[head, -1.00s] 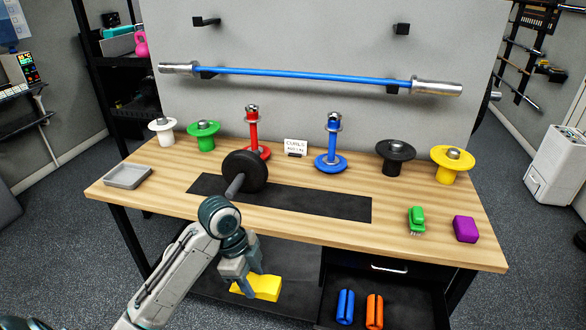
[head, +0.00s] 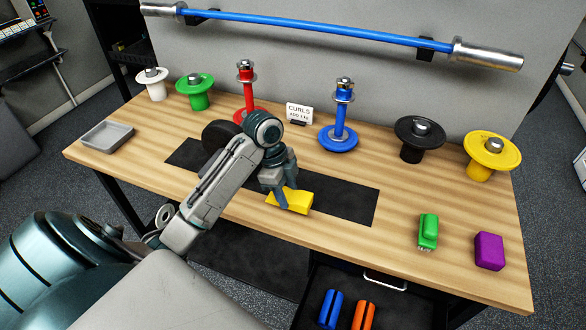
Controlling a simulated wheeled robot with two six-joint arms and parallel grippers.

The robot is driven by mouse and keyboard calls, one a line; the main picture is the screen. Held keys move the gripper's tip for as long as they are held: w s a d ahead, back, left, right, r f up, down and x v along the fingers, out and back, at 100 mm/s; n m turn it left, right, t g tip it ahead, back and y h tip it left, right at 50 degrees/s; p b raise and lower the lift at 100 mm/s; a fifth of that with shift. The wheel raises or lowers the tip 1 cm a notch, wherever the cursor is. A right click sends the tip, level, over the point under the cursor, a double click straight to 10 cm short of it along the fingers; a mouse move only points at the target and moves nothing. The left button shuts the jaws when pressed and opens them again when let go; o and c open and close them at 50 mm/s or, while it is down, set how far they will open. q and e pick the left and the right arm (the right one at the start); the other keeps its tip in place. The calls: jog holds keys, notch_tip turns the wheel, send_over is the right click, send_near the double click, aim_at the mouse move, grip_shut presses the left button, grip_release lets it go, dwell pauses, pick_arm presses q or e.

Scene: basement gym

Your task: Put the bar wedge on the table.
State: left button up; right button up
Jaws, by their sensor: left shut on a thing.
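The bar wedge (head: 296,201) is a yellow block. My left gripper (head: 283,199) is shut on it, and the fingers cover its left part. In the picture the wedge overlaps the front of the black mat (head: 345,204) on the wooden table (head: 450,225). I cannot tell if it touches the surface. My right gripper is not in view.
A dark dumbbell (head: 220,136) is partly hidden behind my left arm. Red (head: 246,90) and blue (head: 340,125) plate stands are at the back. A green brush (head: 428,231) and purple block (head: 489,251) lie at right. An open drawer (head: 390,304) sticks out below.

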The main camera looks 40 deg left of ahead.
pick_arm(q)
jog(key=w+a, duration=0.1)
jog(key=w, duration=0.2)
jog(key=w+a+p, duration=0.1)
jog(key=w, duration=0.2)
jog(key=w+a+f, duration=0.1)
jog(key=w+a, duration=0.1)
jog(key=w, duration=0.1)
jog(key=shift+w, duration=0.2)
notch_tip(320, 180, down, 3)
jog(key=shift+f+p, duration=0.15)
jog(key=shift+p, duration=0.95)
jog(key=shift+f, duration=0.15)
jog(key=o, duration=1.1)
jog(key=shift+f, duration=0.15)
jog(key=shift+c, duration=0.2)
